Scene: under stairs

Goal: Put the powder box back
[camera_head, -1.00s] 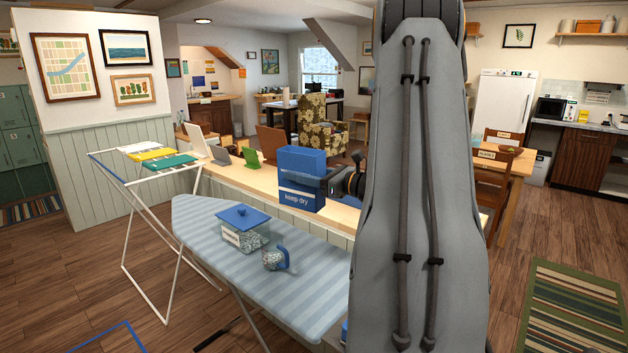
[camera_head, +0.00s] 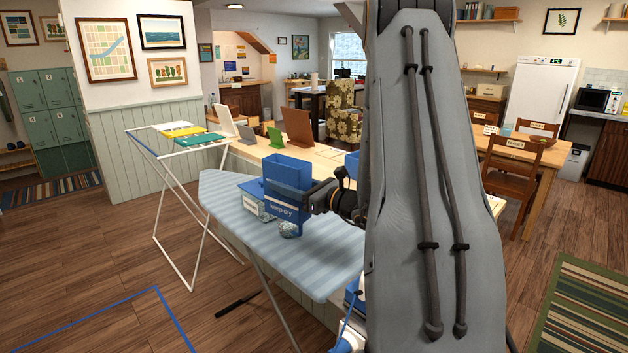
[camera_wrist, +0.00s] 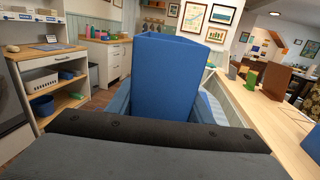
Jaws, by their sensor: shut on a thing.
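The powder box is a blue box (camera_head: 288,188) marked "keep dry". It is upright in my gripper (camera_head: 318,198), which is shut on it from the right. In the head view the box appears above the ironing board (camera_head: 323,268), overlapping the things on the board. In the wrist view the box (camera_wrist: 166,75) stands straight ahead, its lower part hidden by my gripper (camera_wrist: 165,118).
A clear container with a blue lid (camera_head: 253,197) and a small patterned jug (camera_head: 290,229) are on the ironing board. A drying rack (camera_head: 160,215) stands left. A long wooden counter (camera_head: 262,152) holds several tablet-like stands. Open wooden floor (camera_head: 90,270) lies front left.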

